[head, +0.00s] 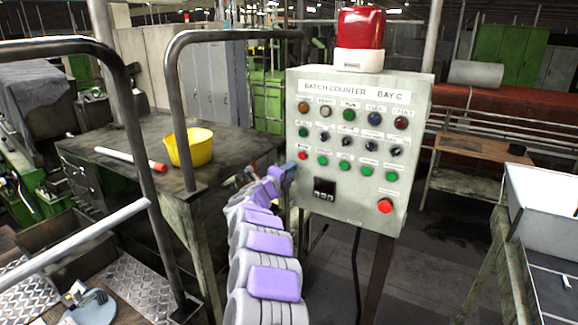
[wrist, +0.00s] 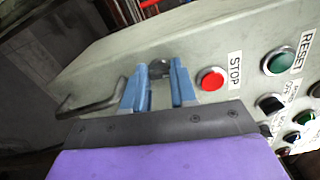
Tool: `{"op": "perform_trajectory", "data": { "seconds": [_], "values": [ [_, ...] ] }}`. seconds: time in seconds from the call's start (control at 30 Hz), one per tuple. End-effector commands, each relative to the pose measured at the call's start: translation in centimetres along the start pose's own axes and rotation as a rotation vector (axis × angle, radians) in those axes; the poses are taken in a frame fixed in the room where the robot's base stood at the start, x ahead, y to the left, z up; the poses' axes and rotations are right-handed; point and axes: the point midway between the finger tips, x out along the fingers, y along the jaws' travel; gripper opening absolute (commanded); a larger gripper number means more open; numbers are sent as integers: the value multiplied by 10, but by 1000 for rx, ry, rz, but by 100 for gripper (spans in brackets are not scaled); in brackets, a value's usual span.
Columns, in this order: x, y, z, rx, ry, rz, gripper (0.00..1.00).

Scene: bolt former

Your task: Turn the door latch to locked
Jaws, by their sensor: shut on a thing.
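The grey control box (head: 350,210), labelled "BATCH COUNTER BAY C", stands in front of me with its door closed. My gripper (head: 287,168) is at the left edge of the box in the head view. In the wrist view my gripper (wrist: 157,80) has its two blue fingers on either side of a small dark latch (wrist: 160,67), left of the red STOP button (wrist: 211,79). The fingers are shut on the latch. Most of the latch is hidden between them, so I cannot read its turn angle.
A dark bar handle (wrist: 88,108) juts from the box left of the fingers. Several buttons and knobs lie close on the right. A metal rail (head: 180,110) and a table with a yellow bucket (head: 190,147) stand left. A red beacon (head: 361,35) tops the box.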

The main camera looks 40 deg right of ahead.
Motion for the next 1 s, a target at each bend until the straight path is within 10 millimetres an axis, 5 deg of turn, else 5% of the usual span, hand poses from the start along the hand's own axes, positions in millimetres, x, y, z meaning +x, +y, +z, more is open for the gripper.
{"op": "perform_trajectory", "data": {
  "seconds": [0.9, 0.93, 1.0],
  "values": [
    [-2, 4, 3, -179, -8, 5, 0],
    [-2, 4, 3, -179, -8, 5, 29],
    [-2, 4, 3, -178, -7, 5, 35]
  ]
}}
